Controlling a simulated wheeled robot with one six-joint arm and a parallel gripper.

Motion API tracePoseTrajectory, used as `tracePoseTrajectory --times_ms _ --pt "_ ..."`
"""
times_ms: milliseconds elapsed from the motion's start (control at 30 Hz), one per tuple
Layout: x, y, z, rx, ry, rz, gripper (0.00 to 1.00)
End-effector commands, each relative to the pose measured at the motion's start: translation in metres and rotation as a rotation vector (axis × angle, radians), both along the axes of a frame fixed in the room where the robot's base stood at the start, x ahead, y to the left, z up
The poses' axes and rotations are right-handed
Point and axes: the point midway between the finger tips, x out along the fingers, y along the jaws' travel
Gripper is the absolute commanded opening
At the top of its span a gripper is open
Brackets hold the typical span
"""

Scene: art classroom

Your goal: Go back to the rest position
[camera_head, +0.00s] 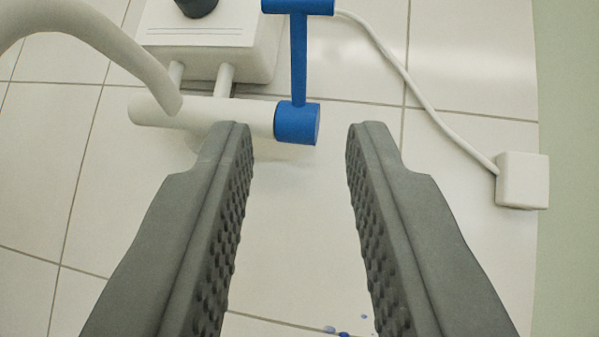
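My gripper (298,140) is open, with its two dark grey studded fingers reaching up from the bottom of the view. Nothing is between the fingers except the tiled surface behind them. Ahead of the fingertips is a white device with a boxy body (208,48) and a white horizontal tube (195,111) in front. A blue valve-like handle (298,60) ends in a blue round cap (297,123) at the tube's right end. The cap appears between the fingertips in the picture; I cannot tell how far beyond them it lies.
A thick white curved pipe (90,30) arches in at the upper left. A white cable (408,80) runs to a white plug box (522,180) at the right, beside a pale green wall (568,170). Blue spots (343,333) mark the white tiles (290,260) at the bottom.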

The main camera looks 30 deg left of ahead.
Motion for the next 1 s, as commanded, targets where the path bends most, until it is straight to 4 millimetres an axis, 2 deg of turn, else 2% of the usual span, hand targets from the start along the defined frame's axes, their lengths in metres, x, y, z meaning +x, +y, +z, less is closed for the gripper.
tracePoseTrajectory --times_ms 200,667,767,1000 --pt "-0.006 -0.004 -0.008 0.000 0.000 0.000 0.27" --pt "-0.007 -0.004 -0.007 -0.001 0.000 -0.002 0.27" --pt "-0.011 0.000 0.001 -0.001 0.010 -0.021 0.27" --pt "-0.038 0.016 0.038 -0.008 0.080 -0.145 0.27"
